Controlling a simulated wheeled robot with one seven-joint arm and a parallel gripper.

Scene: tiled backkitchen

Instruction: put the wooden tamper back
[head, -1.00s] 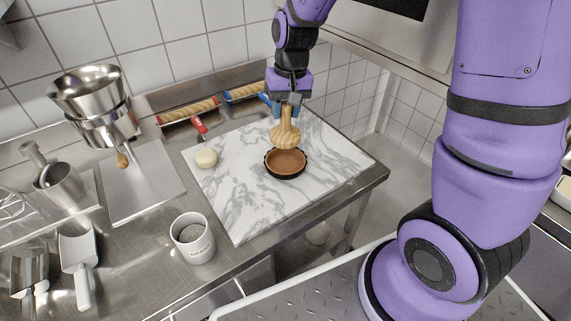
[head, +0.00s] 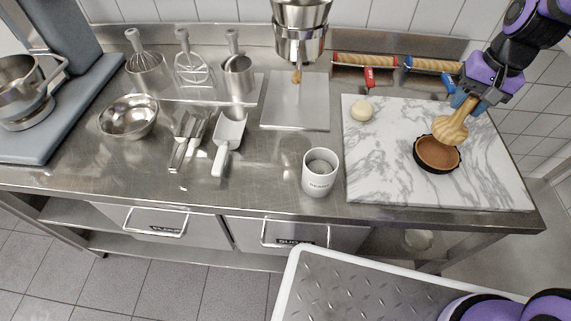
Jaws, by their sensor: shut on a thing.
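The wooden tamper (head: 451,128) is pale, with a rounded, bulging lower end. My gripper (head: 463,99) is shut on its upper part and holds it upright or slightly tilted. The tamper's lower end is at the back edge of a dark tart tin (head: 420,155) with a brown crust (head: 437,153) in it. I cannot tell whether the tamper touches the tin or hangs just above it. The tin sits on a white marble slab (head: 400,186) at the right of the counter. The gripper's fingers hide the tamper's top.
Two rolling pins (head: 366,61) with red and blue handles lie behind the slab. A white mug (head: 320,174) stands left of the slab. Scoops, a bowl (head: 128,117) and whisks fill the left counter. The slab's front is clear.

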